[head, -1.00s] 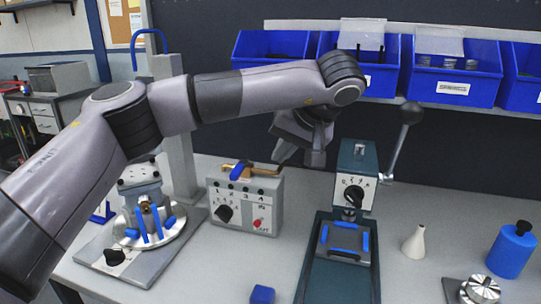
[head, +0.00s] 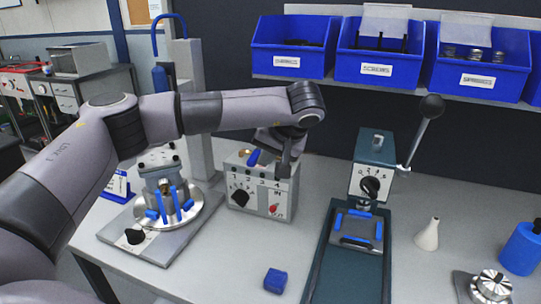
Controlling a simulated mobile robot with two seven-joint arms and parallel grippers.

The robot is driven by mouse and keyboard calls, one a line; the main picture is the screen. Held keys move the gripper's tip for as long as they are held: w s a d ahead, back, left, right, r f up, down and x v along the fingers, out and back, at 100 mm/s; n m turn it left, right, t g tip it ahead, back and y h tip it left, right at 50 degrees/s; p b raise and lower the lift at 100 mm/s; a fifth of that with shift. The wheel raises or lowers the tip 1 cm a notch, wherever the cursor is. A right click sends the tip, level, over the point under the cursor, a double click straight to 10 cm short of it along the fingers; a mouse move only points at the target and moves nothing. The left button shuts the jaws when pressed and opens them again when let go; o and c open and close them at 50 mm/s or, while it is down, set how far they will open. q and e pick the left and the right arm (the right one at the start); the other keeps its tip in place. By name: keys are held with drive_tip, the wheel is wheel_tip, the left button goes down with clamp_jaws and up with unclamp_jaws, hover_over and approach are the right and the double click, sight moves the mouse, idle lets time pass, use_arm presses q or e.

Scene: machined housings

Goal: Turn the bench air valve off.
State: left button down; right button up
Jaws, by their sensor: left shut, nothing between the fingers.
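The bench air valve, a brass body (head: 244,152) with a blue lever (head: 254,158), sits at the top of the grey control box (head: 262,185), on it or just behind it; I cannot tell which. The lever lies at a slant. My left gripper (head: 284,172) points down, shut and empty, in front of the box's upper right part in the head view. It stands just right of the lever and hides the valve's right end. I cannot tell whether it touches anything. My right gripper is not in view.
Left of the box is a round fixture (head: 170,205) with blue clamps on a grey plate. Right of it is a green press (head: 372,170) with a black-knobbed lever. A blue block (head: 275,281) lies in front. Blue bins (head: 384,66) hang behind.

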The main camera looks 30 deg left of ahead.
use_arm(q)
drive_tip(key=shift+s+a+m+t+h+p, duration=0.2)
drive_tip(key=shift+a+m+t, duration=0.15)
drive_tip(key=shift+m, duration=0.2)
drive_tip(key=shift+s+a+m+t+h+p, duration=0.1)
drive_tip(key=shift+a+m+t+h, duration=0.1)
drive_tip(key=shift+a+m+t, duration=0.25)
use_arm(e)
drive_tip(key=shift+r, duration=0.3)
use_arm(q)
drive_tip(key=shift+d, duration=0.1)
drive_tip(key=s+d+r, duration=0.1)
drive_tip(key=d+r, duration=0.7)
drive_tip(key=d, duration=0.2)
drive_tip(key=shift+s, duration=0.35)
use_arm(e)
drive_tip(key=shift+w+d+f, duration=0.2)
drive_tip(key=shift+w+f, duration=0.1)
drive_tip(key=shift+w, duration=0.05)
